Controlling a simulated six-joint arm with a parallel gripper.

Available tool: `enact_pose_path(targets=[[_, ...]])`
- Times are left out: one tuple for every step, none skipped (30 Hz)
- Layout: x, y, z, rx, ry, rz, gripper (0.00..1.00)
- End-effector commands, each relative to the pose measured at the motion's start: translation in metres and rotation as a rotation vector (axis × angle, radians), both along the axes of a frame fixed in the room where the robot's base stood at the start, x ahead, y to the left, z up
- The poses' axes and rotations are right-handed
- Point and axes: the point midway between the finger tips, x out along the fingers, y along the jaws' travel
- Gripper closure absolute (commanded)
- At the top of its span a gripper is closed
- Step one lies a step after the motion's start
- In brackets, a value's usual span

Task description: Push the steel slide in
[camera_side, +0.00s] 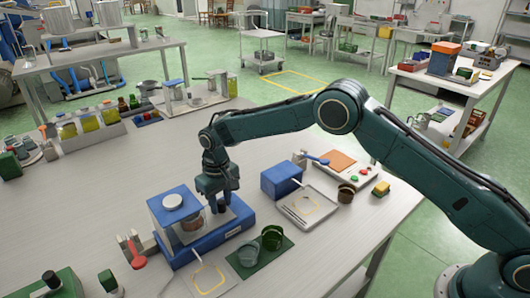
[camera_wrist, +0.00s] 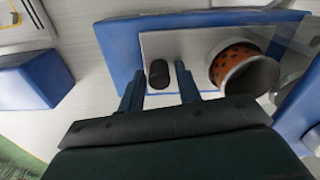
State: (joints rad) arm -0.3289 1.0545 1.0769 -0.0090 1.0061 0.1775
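The steel slide (camera_wrist: 186,44) is a pale metal plate set in a blue body (camera_wrist: 119,44), with a black oval knob (camera_wrist: 159,74) on it. An orange cup with dark spots (camera_wrist: 238,66) stands on the plate beside the knob. My gripper (camera_wrist: 159,76) is open, one finger on each side of the knob, with a visible gap to both. The cup (camera_side: 192,226) shows partly there.
A blue box (camera_side: 281,180) and a grey tray (camera_side: 307,206) stand to the right. The bench behind my gripper is mostly clear.

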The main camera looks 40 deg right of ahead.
Motion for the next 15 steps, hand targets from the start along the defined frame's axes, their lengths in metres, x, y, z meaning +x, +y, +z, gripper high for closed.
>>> enact_pose_path(targets=[[0.0,-0.0001,0.0,0.0,0.0,0.0,0.56],[-0.0001,-0.0002,-0.0001,0.0,0.0,-0.001,0.56],[-0.0001,-0.0003,-0.0002,0.0,0.001,-0.001,0.56],[-0.0002,-0.0004,-0.0003,-0.001,0.001,-0.001,0.56],[-0.0002,-0.0005,-0.0004,-0.001,0.001,-0.001,0.56],[-0.0003,-0.0006,-0.0005,-0.001,0.002,-0.001,0.56],[-0.0003,-0.0007,-0.0005,-0.001,0.002,-0.001,0.56],[-0.0004,-0.0007,-0.0006,-0.001,0.002,-0.002,0.56],[-0.0004,-0.0008,-0.0006,-0.001,0.002,-0.002,0.56],[-0.0004,-0.0008,-0.0004,-0.001,0.002,-0.002,0.56],[-0.0004,-0.0008,-0.0001,-0.001,0.003,-0.002,0.56],[-0.0004,-0.0009,0.0007,-0.001,0.003,-0.002,0.56],[-0.0004,-0.0009,0.0015,-0.001,0.002,-0.002,0.56],[-0.0004,-0.0009,0.0026,-0.001,0.002,-0.002,0.56],[-0.0003,-0.0009,0.0045,-0.001,0.002,-0.002,0.56]])
